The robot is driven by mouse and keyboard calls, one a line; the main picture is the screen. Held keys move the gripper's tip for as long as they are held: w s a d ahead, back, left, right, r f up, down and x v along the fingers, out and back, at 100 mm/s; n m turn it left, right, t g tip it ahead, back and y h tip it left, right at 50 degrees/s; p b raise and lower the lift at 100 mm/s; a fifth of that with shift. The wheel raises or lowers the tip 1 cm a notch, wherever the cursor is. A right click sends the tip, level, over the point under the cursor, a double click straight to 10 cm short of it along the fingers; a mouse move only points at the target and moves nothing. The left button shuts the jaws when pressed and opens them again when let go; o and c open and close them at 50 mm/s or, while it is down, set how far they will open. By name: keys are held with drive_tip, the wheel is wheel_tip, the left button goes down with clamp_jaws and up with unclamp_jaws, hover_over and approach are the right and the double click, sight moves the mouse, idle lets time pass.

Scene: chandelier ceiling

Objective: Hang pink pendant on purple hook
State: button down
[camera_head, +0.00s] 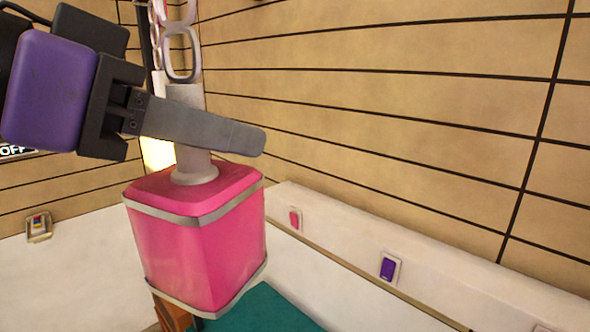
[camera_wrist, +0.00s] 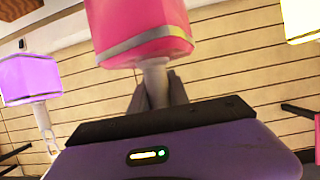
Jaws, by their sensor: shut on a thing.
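The pink pendant (camera_head: 200,240) is a pink box-shaped lamp with grey bands and a grey neck, hanging upright in the middle of the head view. My gripper (camera_head: 225,136) reaches in from the left and is shut on the neck, above the pink shade. One finger crosses in front of the neck; the other is hidden behind it. Grey links (camera_head: 181,55) show above the neck, up to the top edge. In the wrist view, the pink shade (camera_wrist: 140,25) stands beyond the fingers (camera_wrist: 157,92). I cannot make out a purple hook in either view.
A purple pendant (camera_wrist: 30,78) and a pale yellow pendant (camera_wrist: 302,18) show in the wrist view. Pink (camera_head: 295,219) and purple (camera_head: 388,268) switches sit on the white ledge at right. A teal surface (camera_head: 262,312) lies below. A thin chain (camera_head: 156,40) hangs beside the links.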

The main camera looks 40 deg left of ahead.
drive_tip(key=s+r, duration=0.2)
drive_tip(key=s, duration=0.1)
drive_tip(key=shift+s+d+r, duration=0.15)
drive_tip(key=shift+d+r, duration=0.05)
drive_tip(key=shift+r, duration=0.05)
drive_tip(key=w, duration=0.6)
drive_tip(key=shift+w+d, duration=0.15)
drive_tip(key=shift+d, duration=0.05)
drive_tip(key=shift+w, duration=0.65)
idle(0.8)
drive_tip(key=shift+w+d+p, duration=0.15)
drive_tip(key=shift+w+p, duration=0.2)
drive_tip(key=shift+w, duration=1.45)
drive_tip(key=shift+f, duration=0.1)
